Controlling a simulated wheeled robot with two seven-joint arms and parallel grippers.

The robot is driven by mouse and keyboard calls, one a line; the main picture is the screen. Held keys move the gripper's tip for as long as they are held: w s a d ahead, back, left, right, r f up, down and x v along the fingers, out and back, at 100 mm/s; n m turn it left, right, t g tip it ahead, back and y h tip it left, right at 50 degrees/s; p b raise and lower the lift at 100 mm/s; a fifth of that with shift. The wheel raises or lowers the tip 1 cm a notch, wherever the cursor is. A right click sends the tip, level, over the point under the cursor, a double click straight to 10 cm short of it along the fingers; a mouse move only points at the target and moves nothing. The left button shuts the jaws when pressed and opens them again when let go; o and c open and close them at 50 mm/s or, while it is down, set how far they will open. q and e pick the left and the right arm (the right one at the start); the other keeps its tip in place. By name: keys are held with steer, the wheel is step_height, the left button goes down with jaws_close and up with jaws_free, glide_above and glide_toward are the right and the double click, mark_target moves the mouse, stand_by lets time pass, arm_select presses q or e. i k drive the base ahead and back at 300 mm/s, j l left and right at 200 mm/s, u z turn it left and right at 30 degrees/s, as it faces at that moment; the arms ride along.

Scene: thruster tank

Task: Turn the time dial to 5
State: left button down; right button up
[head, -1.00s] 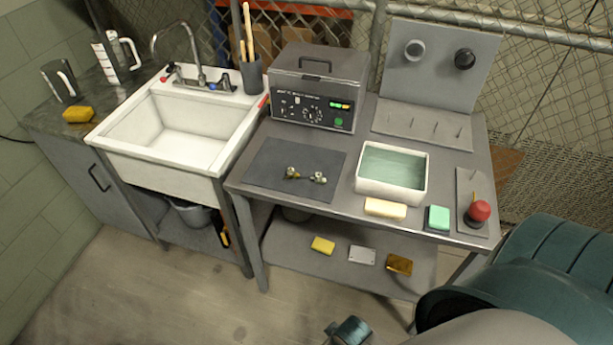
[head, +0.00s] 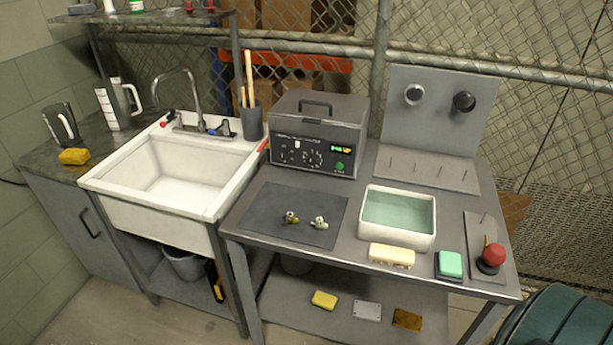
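The grey box-shaped machine (head: 318,135) with a top handle stands at the back of the metal table. Its dark front panel carries several small controls, a round dial (head: 311,158) near the middle, a lit green and yellow display (head: 341,150) and a green button (head: 339,167). The dial's numbers and pointer are too small to read, and I cannot tell which dial is the time dial. Neither of my grippers shows in the head view now.
A white sink (head: 150,218) stands to the left. Chain-link fence is behind.

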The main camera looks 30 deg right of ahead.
mark_target(312, 159)
steer(key=i+z, duration=0.1)
steer(key=z, duration=0.4)
steer(key=j+z, duration=0.2)
steer(key=z, duration=0.25)
steer(key=i+j+z, duration=0.1)
steer(key=z, duration=0.4)
steer(key=j+z, duration=0.15)
steer(key=z, duration=0.35)
steer(key=j+z, duration=0.25)
steer(key=j, duration=0.2)
steer(key=j+z, duration=0.2)
steer(key=j, duration=0.2)
steer(key=k+j+z, duration=0.1)
steer(key=j+z, duration=0.15)
steer(key=j, duration=0.2)
steer(key=k+j+z, duration=0.2)
steer(key=j, duration=0.2)
steer(key=j+z, duration=0.25)
steer(key=j, duration=0.15)
steer(key=k+j, duration=0.15)
steer(key=j, duration=0.2)
steer(key=k+j, duration=0.15)
steer(key=j, duration=0.25)
steer(key=k+j, duration=0.2)
steer(key=j, duration=0.15)
steer(key=k+j, duration=0.15)
steer(key=j, duration=0.25)
steer(key=k+j, duration=0.15)
steer(key=j, duration=0.2)
steer(key=z, duration=0.05)
